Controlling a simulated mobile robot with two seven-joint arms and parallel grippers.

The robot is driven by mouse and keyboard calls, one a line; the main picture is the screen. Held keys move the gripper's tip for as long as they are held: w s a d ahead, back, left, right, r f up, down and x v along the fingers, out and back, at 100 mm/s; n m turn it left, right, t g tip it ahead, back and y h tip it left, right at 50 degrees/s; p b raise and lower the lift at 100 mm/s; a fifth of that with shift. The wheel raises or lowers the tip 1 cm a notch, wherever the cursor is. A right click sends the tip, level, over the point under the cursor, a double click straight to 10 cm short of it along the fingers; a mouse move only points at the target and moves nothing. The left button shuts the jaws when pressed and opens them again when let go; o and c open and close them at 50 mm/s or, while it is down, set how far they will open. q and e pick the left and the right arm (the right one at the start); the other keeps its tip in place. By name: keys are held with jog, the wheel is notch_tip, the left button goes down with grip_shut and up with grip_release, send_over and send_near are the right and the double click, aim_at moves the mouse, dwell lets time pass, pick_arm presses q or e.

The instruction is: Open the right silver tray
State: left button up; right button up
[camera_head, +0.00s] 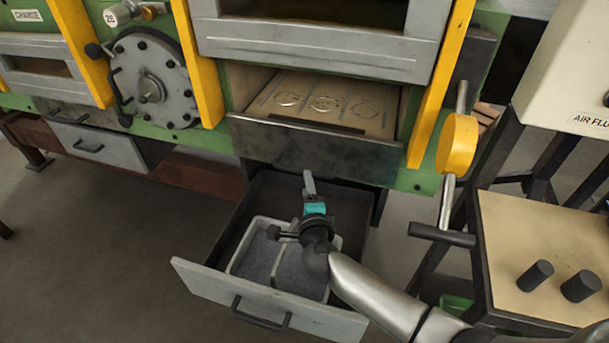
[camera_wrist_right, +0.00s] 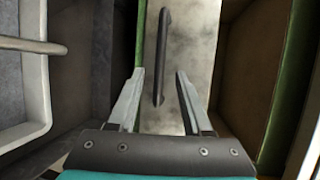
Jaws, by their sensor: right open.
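The right silver tray (camera_head: 350,153) has a grey metal front under the right furnace opening and looks closed. Its dark bar handle (camera_wrist_right: 162,50) shows in the right wrist view against the mottled metal front (camera_wrist_right: 190,45). My right gripper (camera_head: 309,180) is in front of and just below that front. In the right wrist view its two fingers (camera_wrist_right: 160,78) are apart, with the handle lined up between them; contact cannot be told. My left gripper is out of view.
Below, a silver-fronted drawer (camera_head: 205,283) stands pulled out under my right arm, holding a white-rimmed bin (camera_head: 238,263). Another drawer (camera_head: 112,152) at left is closed. A yellow disc (camera_head: 457,145) on a lever and a side table (camera_head: 510,240) stand at right.

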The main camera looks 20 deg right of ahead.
jog(key=b+x, duration=0.2)
jog(key=x, duration=0.4)
jog(key=shift+w+f, duration=0.1)
jog(key=shift+w, duration=0.25)
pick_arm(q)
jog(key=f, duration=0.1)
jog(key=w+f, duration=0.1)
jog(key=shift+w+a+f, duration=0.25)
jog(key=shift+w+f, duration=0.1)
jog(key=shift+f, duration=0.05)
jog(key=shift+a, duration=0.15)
pick_arm(e)
jog(key=shift+c, duration=0.3)
grip_shut()
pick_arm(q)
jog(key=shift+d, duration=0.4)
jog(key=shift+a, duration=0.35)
